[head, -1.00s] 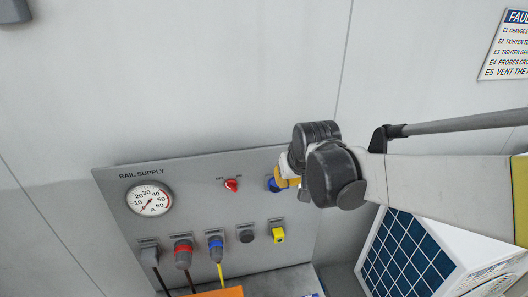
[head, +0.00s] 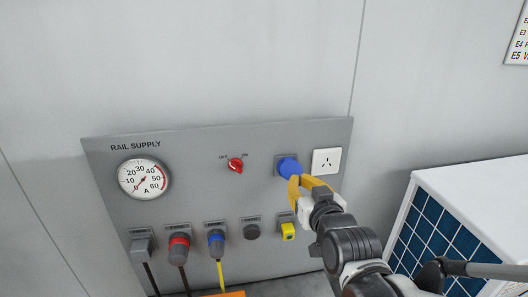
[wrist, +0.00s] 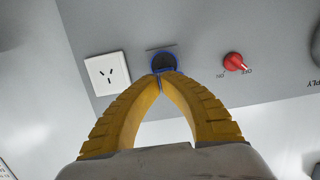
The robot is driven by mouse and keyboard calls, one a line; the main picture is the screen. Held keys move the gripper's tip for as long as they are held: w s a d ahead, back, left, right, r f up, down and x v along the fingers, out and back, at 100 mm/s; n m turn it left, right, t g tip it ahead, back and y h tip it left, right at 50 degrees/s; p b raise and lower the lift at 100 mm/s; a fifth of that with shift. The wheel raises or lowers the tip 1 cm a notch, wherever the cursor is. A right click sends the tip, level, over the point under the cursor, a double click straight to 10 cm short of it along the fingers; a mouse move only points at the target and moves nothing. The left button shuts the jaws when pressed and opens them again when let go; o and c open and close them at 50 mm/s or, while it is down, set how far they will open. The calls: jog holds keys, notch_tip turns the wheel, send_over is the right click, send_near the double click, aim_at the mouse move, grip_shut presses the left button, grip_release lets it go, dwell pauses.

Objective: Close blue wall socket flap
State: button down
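The blue wall socket (head: 288,167) is on the grey panel, right of the red switch. In the wrist view its blue ring (wrist: 177,62) surrounds a dark opening, so the socket looks uncovered. Blue of the flap (wrist: 161,84) shows at and between my fingertips, on the side toward me. My gripper (head: 299,184) has yellow fingers whose tips meet at the socket's lower edge; it also shows in the wrist view (wrist: 160,75). I cannot tell whether the flap is pinched or only touched. The fingers hide most of it.
A white outlet (head: 326,161) is close on the right of the socket. The red switch (head: 235,165) and gauge (head: 144,179) are left. A yellow socket (head: 288,232) and several plugs line the row below. A white box with a blue grid (head: 432,245) stands right.

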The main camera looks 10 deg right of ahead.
jog(key=f+t+b, duration=0.1)
jog(key=t+b, duration=0.1)
jog(key=b, duration=0.2)
jog(key=f+t+b, duration=0.1)
jog(key=t+b, duration=0.1)
jog(key=b, duration=0.2)
jog(key=shift+w+f+b, duration=0.3)
jog(key=shift+w, duration=0.1)
jog(key=shift+w+f+t+b, duration=0.85)
jog(key=shift+w+t+b, duration=0.25)
jog(key=shift+b, duration=2)
jog(key=shift+w+f+t+b, duration=0.8)
jog(key=shift+w+t+b, duration=0.25)
jog(key=shift+b, duration=2)
jog(key=shift+s, duration=0.1)
